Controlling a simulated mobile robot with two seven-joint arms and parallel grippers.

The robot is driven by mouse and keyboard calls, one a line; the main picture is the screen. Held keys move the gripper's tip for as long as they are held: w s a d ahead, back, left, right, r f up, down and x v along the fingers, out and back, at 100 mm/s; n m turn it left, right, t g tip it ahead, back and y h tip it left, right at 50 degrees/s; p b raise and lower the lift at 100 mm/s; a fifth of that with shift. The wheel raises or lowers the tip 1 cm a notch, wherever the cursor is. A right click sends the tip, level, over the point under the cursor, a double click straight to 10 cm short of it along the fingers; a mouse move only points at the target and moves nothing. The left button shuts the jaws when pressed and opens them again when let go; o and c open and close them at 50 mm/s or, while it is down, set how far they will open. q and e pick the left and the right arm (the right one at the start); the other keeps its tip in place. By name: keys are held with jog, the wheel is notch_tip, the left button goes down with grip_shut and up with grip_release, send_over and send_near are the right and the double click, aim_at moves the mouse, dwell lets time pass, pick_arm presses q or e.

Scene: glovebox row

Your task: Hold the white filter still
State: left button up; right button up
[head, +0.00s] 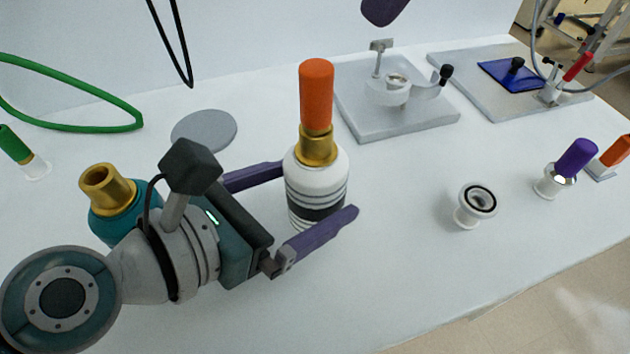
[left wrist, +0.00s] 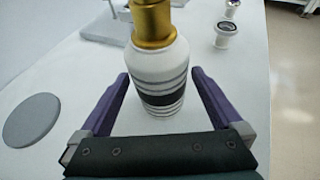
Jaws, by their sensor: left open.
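The white filter (head: 316,185) stands upright on the white table, with grey and black bands, a gold collar (head: 317,146) and an orange top (head: 316,95). It also shows in the left wrist view (left wrist: 160,70), where its top is cut off by the picture's edge. My left gripper (head: 318,188) is open, with one purple finger on each side of the filter. In the left wrist view the filter stands between the fingers (left wrist: 160,80), with a visible gap on both sides.
A teal gold-necked vessel (head: 106,190) stands left, partly behind my arm. A grey disc (head: 204,131) lies behind. A small white fitting (head: 476,203) and a purple-topped piece (head: 568,166) stand right. A grey stand plate (head: 410,125) is behind. The front middle table is clear.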

pick_arm(q)
jog(key=shift+x, duration=0.85)
jog(key=c, duration=1.5)
